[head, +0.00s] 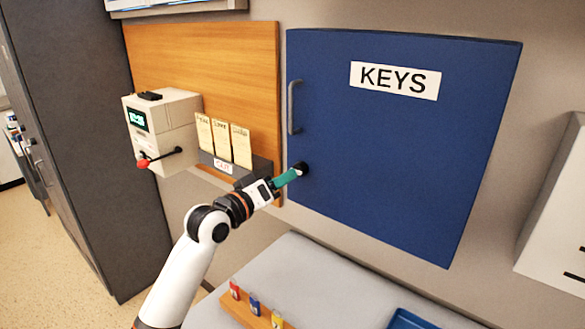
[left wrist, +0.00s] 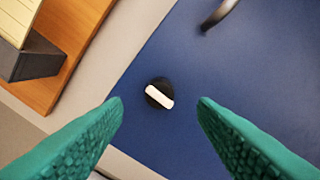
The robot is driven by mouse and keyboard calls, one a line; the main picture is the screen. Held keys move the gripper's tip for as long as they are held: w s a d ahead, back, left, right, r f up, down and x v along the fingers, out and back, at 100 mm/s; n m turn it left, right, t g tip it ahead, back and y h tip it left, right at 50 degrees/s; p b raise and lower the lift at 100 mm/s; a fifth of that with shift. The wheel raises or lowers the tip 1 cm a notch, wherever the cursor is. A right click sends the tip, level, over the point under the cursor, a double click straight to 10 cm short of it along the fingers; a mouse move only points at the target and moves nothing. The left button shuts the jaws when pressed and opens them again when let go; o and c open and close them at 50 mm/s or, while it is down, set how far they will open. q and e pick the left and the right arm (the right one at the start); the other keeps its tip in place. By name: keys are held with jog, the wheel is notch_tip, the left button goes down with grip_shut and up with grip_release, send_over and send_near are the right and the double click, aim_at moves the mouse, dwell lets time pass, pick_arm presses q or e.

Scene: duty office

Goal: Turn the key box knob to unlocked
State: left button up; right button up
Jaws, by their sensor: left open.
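The blue key box (head: 400,130) hangs on the wall with a KEYS label (head: 395,80) and a grey handle (head: 293,107) at its left edge. Its round black knob (head: 302,167) sits low on the left side of the door. In the left wrist view the knob (left wrist: 159,93) shows a white bar, slanted down to the right. My left gripper (head: 296,172) is at the knob in the head view. In the left wrist view its green fingers (left wrist: 160,110) are open, one on each side of the knob, with gaps and no visible contact. My right gripper is not in view.
A wooden board (head: 225,70) to the left carries a beige time clock (head: 165,125) and a card rack (head: 235,165). Below is a grey desk top (head: 335,285) with a wooden key-tag stand (head: 245,312) and a blue tray (head: 408,320). A white box (head: 560,205) is at right.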

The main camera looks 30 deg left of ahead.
aim_at(301, 168)
pick_arm(q)
jog(key=w+p, duration=0.1)
jog(key=w, duration=0.4)
jog(key=shift+d, duration=0.2)
jog(key=c, duration=1)
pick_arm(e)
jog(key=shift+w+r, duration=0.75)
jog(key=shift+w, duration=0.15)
pick_arm(q)
jog(key=shift+m, duration=0.4)
jog(key=m+p, duration=0.1)
jog(key=m, duration=1.6)
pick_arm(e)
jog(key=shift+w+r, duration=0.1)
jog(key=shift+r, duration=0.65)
pick_arm(q)
jog(key=shift+p, duration=0.3)
